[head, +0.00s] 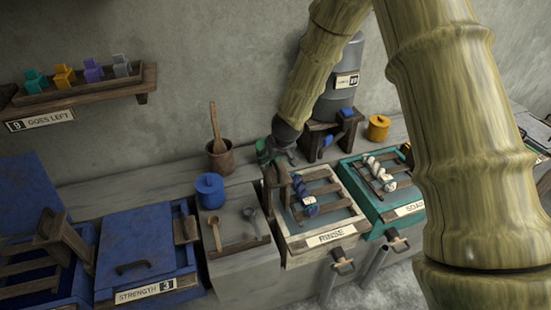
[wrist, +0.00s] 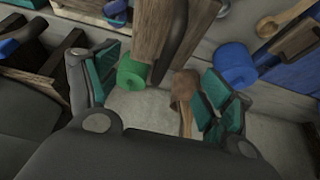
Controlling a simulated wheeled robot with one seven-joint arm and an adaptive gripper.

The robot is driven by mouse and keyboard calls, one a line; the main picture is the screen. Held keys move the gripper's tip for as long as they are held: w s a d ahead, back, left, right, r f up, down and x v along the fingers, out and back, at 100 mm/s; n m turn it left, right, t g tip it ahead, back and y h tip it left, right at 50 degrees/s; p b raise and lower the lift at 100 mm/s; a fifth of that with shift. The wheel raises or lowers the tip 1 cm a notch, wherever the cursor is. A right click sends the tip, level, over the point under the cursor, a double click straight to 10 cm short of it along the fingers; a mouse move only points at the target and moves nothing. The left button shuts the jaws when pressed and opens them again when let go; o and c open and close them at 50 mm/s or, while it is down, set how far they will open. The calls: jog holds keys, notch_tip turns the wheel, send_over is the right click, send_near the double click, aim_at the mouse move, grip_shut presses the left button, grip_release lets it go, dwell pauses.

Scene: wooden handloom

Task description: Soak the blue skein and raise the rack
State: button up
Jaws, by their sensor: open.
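A dark blue and pale skein (head: 304,197) with a tag lies on the slatted rack of the tray labelled RINSE (head: 333,236). A whitish skein (head: 380,172) lies on the rack of the teal-rimmed tray (head: 412,208), whose label is partly hidden by my arm and seems to read SOAK. My gripper (head: 284,150) is open above the back left of the RINSE tray, near a wooden upright (head: 270,184). In the wrist view, my gripper (wrist: 156,92) has its fingers spread, with a wooden post (wrist: 158,35) between them in the picture. Contact cannot be told.
A green jar (head: 262,152), a blue jar (head: 210,190) and a wooden pot (head: 219,157) stand left of my gripper. A blue lidded vat (head: 146,245) labelled STRENGTH 3 is farther left. A grey tank (head: 340,90) and an orange jar (head: 378,128) stand behind. A shelf (head: 85,92) hangs left.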

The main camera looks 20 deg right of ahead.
jog(key=shift+f+b, duration=0.6)
jog(key=shift+f, duration=0.55)
jog(key=shift+f, duration=0.3)
grip_shut()
